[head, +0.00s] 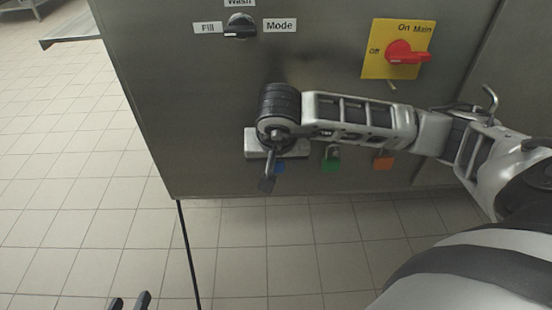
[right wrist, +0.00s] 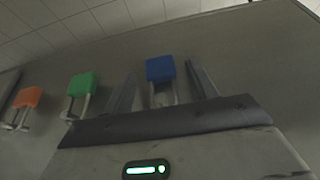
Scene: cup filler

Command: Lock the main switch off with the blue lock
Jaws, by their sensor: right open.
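The blue lock (head: 280,168) hangs low on the steel cabinet, partly covered by my right gripper (head: 268,182) in the head view. In the right wrist view the blue lock (right wrist: 160,68) lies between the two spread fingers of my right gripper (right wrist: 161,90), with a gap on each side. The main switch (head: 408,54) is a red handle on a yellow plate, lying roughly sideways with its long end to the right; "Off" is at its left, "On" above. My left gripper (head: 130,302) shows only its fingertips, apart and empty, at the bottom edge.
A green lock (head: 331,162) and an orange lock (head: 384,161) hang to the right of the blue one; they show left of it in the right wrist view. A mode switch (head: 240,26) is at the upper left. The tiled floor (head: 80,170) is clear.

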